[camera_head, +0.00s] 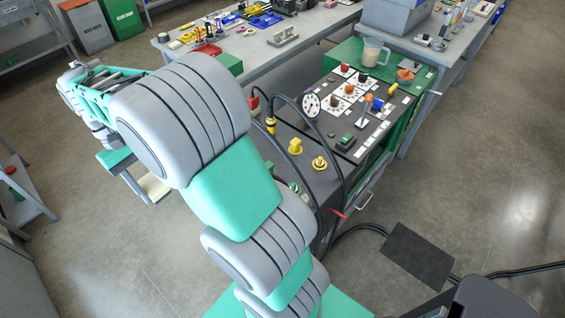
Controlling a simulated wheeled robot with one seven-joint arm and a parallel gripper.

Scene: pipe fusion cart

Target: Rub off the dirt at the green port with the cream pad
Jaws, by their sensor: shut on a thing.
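My gripper (132,178) hangs at the left below my bent arm, out over the floor and away from the cart. It is shut on the cream pad (154,188), a flat pale block showing at its lower right. My arm hides part of the grip. A small green fitting (295,187) shows at the cart's near left edge, close beside my arm; I cannot tell for certain that it is the green port. No dirt can be made out at it from here.
The dark-topped cart (330,190) carries yellow caps (295,147), a gauge (311,105), knobs and black hoses. A clear jug (371,51) stands at its back. Grey benches (262,55) with tools lie behind. Open floor lies left; a black mat (418,254) and cables lie right.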

